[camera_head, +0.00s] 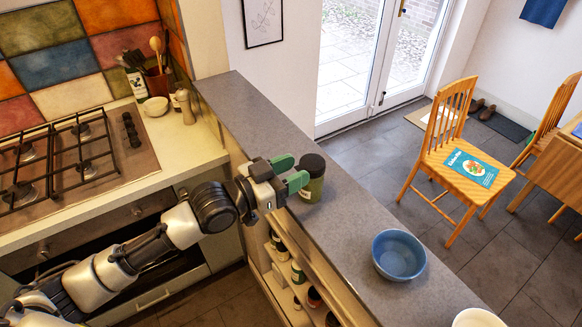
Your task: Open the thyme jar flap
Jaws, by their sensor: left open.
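A green jar with a black lid (312,178) stands upright on the grey counter ledge (345,232); it looks like the thyme jar, but I cannot read a label. Its lid looks down on the jar, and the flap itself is too small to make out. My left gripper (298,171) comes in from the left with its green fingers apart. Its fingertips are right by the jar's left side, and I cannot tell whether they touch it. No object shows held in it. My right gripper is not in view.
A blue bowl (398,255) and a partly cut-off pale bowl (478,318) stand further along the ledge. Several jars sit on shelves (298,272) below it. A gas hob (75,160) lies left. The ledge between jar and blue bowl is clear.

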